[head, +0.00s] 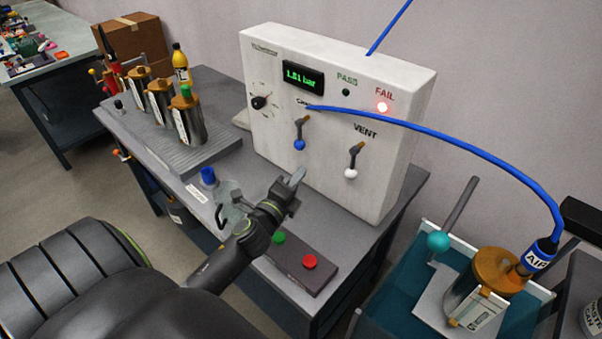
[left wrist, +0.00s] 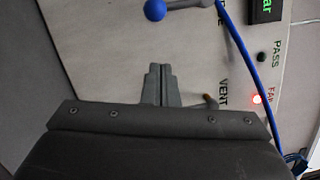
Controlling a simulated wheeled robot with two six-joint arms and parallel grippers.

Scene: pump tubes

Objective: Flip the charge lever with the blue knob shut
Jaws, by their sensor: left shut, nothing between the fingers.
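The charge lever hangs from the front of the white test panel (head: 262,65), with its blue knob (head: 299,145) pointing down. The knob also shows at the top of the left wrist view (left wrist: 155,10). My left gripper (head: 298,175) is shut and empty, its fingertips just below the blue knob and apart from it in the head view. Its closed fingers show in the left wrist view (left wrist: 160,80). The vent lever with a white knob (head: 350,173) also hangs down, to the right; my gripper partly hides it in the wrist view. My right gripper is not in view.
A blue hose (head: 450,133) crosses the panel above the levers to a tube (head: 480,285) at lower right. A box with green and red buttons (head: 295,262) lies in front of the panel. A clamp fixture (head: 229,200) and a rack of tubes (head: 185,150) stand left.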

